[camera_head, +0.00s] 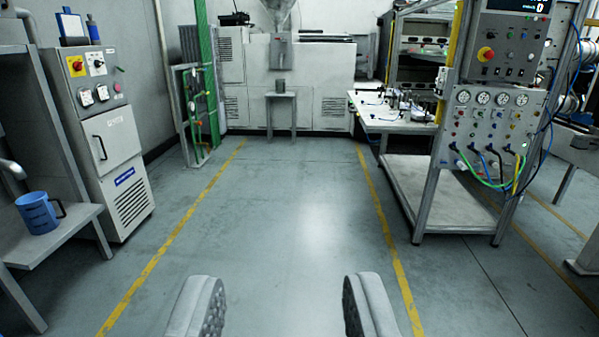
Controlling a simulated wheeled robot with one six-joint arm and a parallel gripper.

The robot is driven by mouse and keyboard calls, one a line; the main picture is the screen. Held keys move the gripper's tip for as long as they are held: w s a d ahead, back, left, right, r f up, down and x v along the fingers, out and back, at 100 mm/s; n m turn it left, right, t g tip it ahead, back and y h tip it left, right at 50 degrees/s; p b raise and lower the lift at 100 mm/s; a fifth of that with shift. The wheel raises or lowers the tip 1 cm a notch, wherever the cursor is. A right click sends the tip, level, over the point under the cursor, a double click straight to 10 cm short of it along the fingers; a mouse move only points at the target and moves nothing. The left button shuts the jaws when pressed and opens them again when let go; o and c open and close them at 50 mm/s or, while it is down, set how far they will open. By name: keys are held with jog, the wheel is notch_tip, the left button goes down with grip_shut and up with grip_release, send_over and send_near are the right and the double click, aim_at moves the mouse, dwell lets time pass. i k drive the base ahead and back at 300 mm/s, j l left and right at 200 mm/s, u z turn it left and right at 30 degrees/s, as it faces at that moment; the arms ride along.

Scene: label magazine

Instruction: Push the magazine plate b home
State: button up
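My gripper (286,308) shows at the bottom of the head camera view. Its two grey padded fingers are wide apart, with only floor seen between them, so it is open and empty. I cannot make out the magazine plate b in this view. A bench (365,122) with small devices on it stands at the right, too far off to tell what they are.
Clear grey floor (290,215) runs ahead between yellow lines. A grey cabinet (115,150) and a shelf with a blue mug (38,213) stand left. A panel rack with gauges (487,130) stands right. A small stand (281,97) is before the far machine.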

aim_at(387, 121)
jog(key=i, duration=1.7)
jog(key=i+z, duration=0.2)
jog(key=i, duration=0.25)
jog(key=i+j+z, duration=0.15)
jog(key=i, duration=0.3)
jog(key=i+j+z, duration=0.2)
jog(key=i, duration=0.25)
jog(key=i+j+z, duration=0.15)
jog(key=i, duration=0.25)
jog(key=j+z, duration=0.1)
jog(key=j, duration=0.2)
jog(key=i, duration=0.05)
